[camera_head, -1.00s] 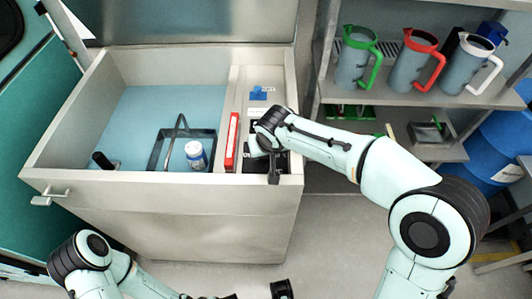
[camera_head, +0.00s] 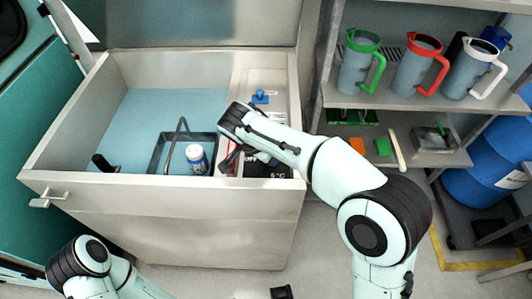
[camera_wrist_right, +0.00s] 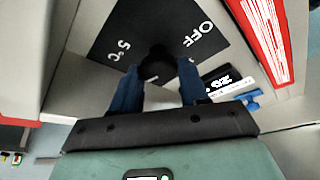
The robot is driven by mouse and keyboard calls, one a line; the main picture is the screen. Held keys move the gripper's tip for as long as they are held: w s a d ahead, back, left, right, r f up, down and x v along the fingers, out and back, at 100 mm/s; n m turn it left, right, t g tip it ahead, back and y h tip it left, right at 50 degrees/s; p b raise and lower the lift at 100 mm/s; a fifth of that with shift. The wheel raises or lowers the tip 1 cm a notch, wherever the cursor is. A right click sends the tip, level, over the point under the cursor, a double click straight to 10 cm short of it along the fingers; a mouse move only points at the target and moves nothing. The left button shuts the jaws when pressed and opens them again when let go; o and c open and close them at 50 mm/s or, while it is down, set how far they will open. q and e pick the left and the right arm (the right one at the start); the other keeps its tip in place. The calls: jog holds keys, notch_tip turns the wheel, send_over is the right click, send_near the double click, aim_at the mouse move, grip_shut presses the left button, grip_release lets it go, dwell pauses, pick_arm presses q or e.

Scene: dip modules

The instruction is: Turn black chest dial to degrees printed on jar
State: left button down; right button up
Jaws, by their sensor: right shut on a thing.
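The black dial (camera_wrist_right: 158,66) sits on a black panel (camera_wrist_right: 110,30) lettered "OFF" and "5°C" in the right wrist view. My right gripper (camera_wrist_right: 157,88) has its blue fingers on either side of the dial and is shut on it. In the head view my right wrist covers the dial; part of the black panel (camera_head: 280,167) shows beside it.
The open chest (camera_head: 110,228) has a pale blue floor and raised walls. A red-and-white item (camera_wrist_right: 262,40) lies beside the panel. A blue valve (camera_head: 260,97) sits behind it. Several jugs stand on the shelf (camera_head: 415,103) at right.

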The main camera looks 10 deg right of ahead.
jog(key=m+g+p, duration=0.1)
jog(key=m, duration=0.1)
jog(key=m+g+p, duration=0.1)
jog(key=m, duration=0.2)
jog(key=shift+w+a+h, duration=0.1)
jog(key=shift+w+h, duration=0.05)
jog(key=shift+h, duration=0.25)
jog(key=shift+m+g+p, duration=0.4)
jog(key=shift+m+p, duration=0.35)
jog(key=shift+m, duration=0.35)
jog(key=o, duration=1)
jog(key=shift+o, duration=0.2)
jog(key=p+v, duration=0.3)
jog(key=v, duration=1)
jog(key=shift+r, duration=0.15)
